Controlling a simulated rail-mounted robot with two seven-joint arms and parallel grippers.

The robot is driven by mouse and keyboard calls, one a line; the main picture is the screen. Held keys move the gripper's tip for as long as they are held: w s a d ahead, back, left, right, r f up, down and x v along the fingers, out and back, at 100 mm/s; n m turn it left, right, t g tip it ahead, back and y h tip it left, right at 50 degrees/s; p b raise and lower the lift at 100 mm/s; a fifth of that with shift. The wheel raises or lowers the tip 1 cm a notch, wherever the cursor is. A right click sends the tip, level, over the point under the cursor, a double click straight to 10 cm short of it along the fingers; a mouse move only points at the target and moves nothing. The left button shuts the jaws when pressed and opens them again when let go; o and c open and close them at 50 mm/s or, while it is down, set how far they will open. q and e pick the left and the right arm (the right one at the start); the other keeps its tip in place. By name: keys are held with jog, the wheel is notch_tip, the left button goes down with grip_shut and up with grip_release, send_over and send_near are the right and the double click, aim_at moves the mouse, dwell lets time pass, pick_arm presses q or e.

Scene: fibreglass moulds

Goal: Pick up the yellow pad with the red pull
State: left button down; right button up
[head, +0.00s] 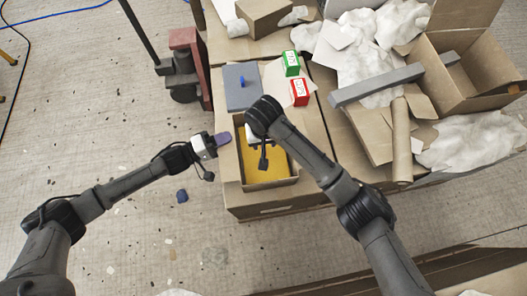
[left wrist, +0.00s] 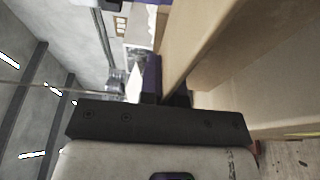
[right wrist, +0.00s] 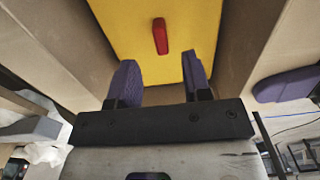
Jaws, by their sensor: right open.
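The yellow pad (head: 273,172) lies inside an open cardboard box (head: 229,170). It also shows in the right wrist view (right wrist: 110,20), with the upright red pull (right wrist: 160,36) standing on it. In the head view my right arm hides the pull. My right gripper (right wrist: 157,80) is open and empty above the pad, its purple fingers pointing towards it. The pull shows in line with the gap between the fingers, beyond the tips. My left gripper (head: 222,138) is outside the box at its left side; whether its purple fingers are apart is unclear.
A grey-blue panel (head: 236,100) with a blue pull (head: 242,80) lies behind the box. A green carton (head: 291,63) and a red carton (head: 300,92) stand beside it. A grey bar (head: 375,85) and crumpled paper fill the right.

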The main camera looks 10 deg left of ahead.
aim_at(278, 169)
jog(key=shift+s+f, duration=0.15)
jog(key=shift+f, duration=1.2)
jog(key=shift+s+f, duration=0.1)
jog(key=shift+f, duration=1.2)
jog(key=shift+c, duration=0.3)
grip_shut()
